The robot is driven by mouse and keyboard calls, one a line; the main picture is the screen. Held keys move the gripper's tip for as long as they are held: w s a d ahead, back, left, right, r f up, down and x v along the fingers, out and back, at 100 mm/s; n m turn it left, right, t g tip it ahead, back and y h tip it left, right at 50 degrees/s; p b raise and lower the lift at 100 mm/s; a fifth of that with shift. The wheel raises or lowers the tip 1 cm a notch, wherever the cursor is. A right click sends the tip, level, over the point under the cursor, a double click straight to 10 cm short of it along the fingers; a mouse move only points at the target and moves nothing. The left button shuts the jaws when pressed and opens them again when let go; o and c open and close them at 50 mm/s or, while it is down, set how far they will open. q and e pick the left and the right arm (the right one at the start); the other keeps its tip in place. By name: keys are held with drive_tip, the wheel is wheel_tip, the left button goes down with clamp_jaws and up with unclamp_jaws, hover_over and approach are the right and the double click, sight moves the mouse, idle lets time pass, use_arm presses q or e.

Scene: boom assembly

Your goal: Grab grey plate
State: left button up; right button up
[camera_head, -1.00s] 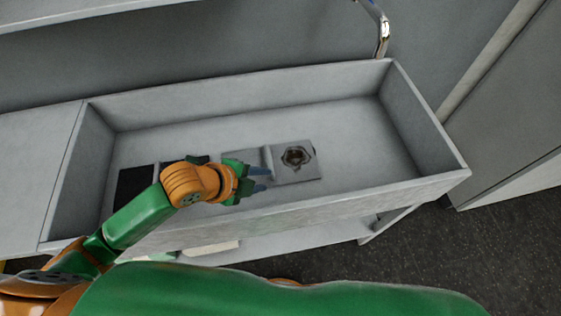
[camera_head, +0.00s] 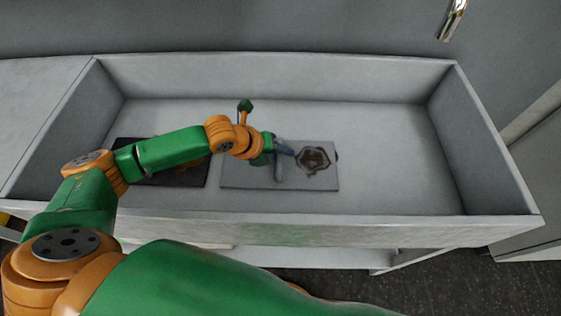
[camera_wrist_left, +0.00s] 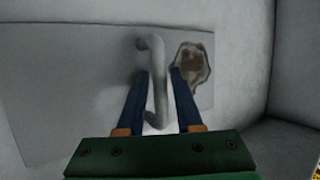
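The grey plate (camera_head: 250,178) lies flat in the basin, a little left of its middle. It has a raised grey bar handle (camera_head: 279,170) across it and a dark, ragged-edged patch (camera_head: 313,159) near its right end. The plate also shows in the left wrist view (camera_wrist_left: 80,100). My left gripper (camera_head: 284,150) is over the plate at the handle. In the left wrist view its two blue fingers (camera_wrist_left: 158,90) are apart, with the handle (camera_wrist_left: 158,95) between them and gaps beside it. The arm hides part of the plate's far left edge. My right gripper is not in view.
A black plate (camera_head: 180,178) lies left of the grey plate, partly under my left arm. The basin's walls (camera_head: 290,75) rise all round. The basin floor (camera_head: 390,150) to the right is clear. A metal tap (camera_head: 452,20) hangs at the upper right.

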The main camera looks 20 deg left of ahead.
use_arm(q)
drive_tip(key=shift+s, duration=0.15)
clamp_jaws()
drive_tip(key=shift+r, duration=0.1)
drive_tip(key=shift+r, duration=0.1)
idle(1.0)
